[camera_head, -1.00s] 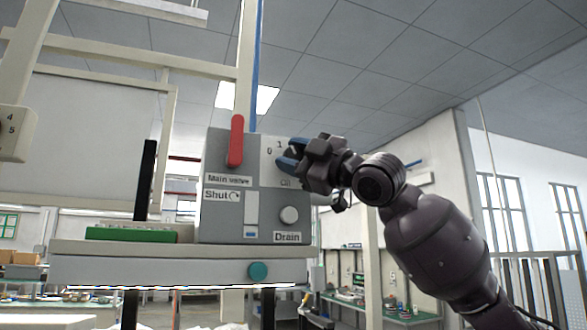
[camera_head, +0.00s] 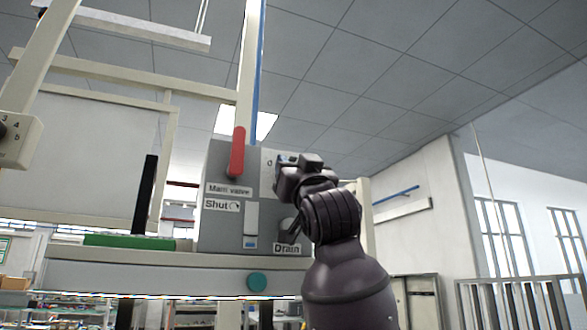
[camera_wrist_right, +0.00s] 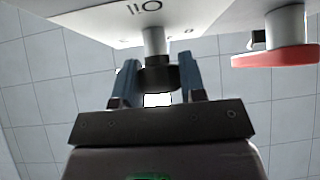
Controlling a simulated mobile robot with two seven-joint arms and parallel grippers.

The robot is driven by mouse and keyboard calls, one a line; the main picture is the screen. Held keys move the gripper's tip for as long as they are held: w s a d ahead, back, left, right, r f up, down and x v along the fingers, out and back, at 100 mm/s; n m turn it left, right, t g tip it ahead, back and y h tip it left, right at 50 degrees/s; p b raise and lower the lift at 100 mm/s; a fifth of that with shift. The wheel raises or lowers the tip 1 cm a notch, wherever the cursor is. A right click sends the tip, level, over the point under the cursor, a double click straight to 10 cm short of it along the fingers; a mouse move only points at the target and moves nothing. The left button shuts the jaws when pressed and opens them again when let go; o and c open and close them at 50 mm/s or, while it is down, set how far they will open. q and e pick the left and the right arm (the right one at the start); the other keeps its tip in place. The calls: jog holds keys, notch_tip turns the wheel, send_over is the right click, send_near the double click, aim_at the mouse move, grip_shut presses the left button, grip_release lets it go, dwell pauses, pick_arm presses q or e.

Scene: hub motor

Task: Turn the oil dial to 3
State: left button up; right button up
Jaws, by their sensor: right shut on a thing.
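The oil dial (camera_wrist_right: 157,78) shows in the right wrist view as a dark round knob on a grey shaft, below a pale plate lettered OIL, seen upside down. My right gripper (camera_wrist_right: 159,84) has its blue fingers on either side of the knob and is shut on it. In the head view my right gripper (camera_head: 284,160) is at the upper right of the grey valve panel (camera_head: 222,165). It hides the dial and most of the pale scale plate (camera_head: 267,167); only a 0 shows at its left, so the dial's setting cannot be read. My left gripper is out of view.
A red main valve handle (camera_head: 237,152) stands upright just left of the dial; it also shows in the right wrist view (camera_wrist_right: 276,55). A teal button (camera_head: 257,281) is on the shelf front.

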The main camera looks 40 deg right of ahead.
jog(key=m+g+h, duration=0.1)
jog(key=m+h, duration=0.2)
jog(key=m, duration=0.1)
jog(key=m+g+h, duration=0.1)
jog(key=m+h, duration=0.3)
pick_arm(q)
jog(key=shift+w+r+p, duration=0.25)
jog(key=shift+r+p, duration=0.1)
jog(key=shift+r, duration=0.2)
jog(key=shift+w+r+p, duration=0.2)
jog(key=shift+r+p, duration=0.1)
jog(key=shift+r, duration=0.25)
pick_arm(e)
jog(key=shift+m+g+h, duration=1.25)
jog(key=shift+m+h, duration=0.05)
jog(key=shift+m, duration=0.45)
jog(key=shift+m+g+h, duration=1.25)
jog(key=shift+m+h, duration=0.05)
jog(key=shift+m, duration=0.75)
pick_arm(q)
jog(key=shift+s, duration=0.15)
pick_arm(e)
jog(key=o, duration=0.9)
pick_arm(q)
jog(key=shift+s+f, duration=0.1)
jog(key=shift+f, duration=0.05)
